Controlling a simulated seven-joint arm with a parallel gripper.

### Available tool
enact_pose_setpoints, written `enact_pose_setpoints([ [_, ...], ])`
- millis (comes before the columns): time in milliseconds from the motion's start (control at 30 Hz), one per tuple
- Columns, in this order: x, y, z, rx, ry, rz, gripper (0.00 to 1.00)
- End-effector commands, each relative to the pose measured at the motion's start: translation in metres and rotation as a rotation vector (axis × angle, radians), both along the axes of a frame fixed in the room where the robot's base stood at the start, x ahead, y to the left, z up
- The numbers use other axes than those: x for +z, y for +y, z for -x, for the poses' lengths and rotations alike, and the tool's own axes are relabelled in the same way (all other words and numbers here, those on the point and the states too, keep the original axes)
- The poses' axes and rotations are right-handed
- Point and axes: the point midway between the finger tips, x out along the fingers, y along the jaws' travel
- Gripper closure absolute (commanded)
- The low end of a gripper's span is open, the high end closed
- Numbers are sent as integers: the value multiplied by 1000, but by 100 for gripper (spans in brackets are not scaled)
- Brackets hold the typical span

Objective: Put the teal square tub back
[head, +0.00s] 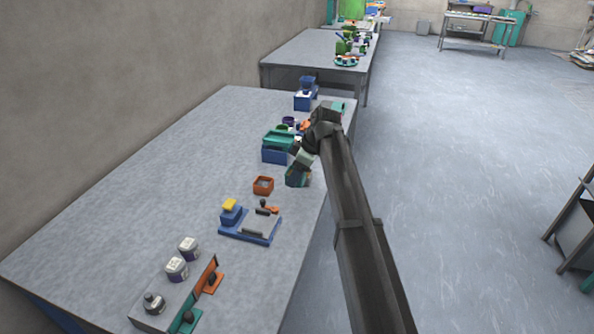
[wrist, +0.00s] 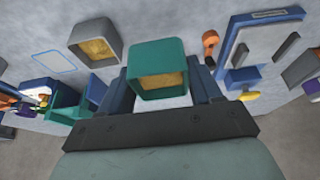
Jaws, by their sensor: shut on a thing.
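The teal square tub (wrist: 156,52) sits between the blue fingers of my gripper (wrist: 160,76) in the wrist view, with tan-yellow powder inside. The gripper is shut on it. In the head view the tub (head: 298,179) is small and partly hidden by my gripper and wrist, near the right edge of the bench. I cannot tell whether it touches the bench. A blue outlined rectangle (wrist: 35,56) on the bench top is empty at the left of the wrist view.
A grey square tub (wrist: 82,34) with yellow powder stands beside the outline. A teal-and-blue box (head: 276,155) stands behind the gripper. A blue tray (head: 248,237) with tools lies nearer. White jars (head: 177,268) stand at front. The bench's left side (head: 130,190) is clear.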

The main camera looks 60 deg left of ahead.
Motion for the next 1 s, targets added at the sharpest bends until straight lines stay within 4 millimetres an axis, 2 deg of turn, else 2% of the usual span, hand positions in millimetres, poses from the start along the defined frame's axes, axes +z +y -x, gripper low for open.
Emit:
enact_pose_setpoints([
  [600, -49, 0, 0, -2, 0, 0, 74],
  [1000, -54, 0, 0, -1, 0, 0, 74],
])
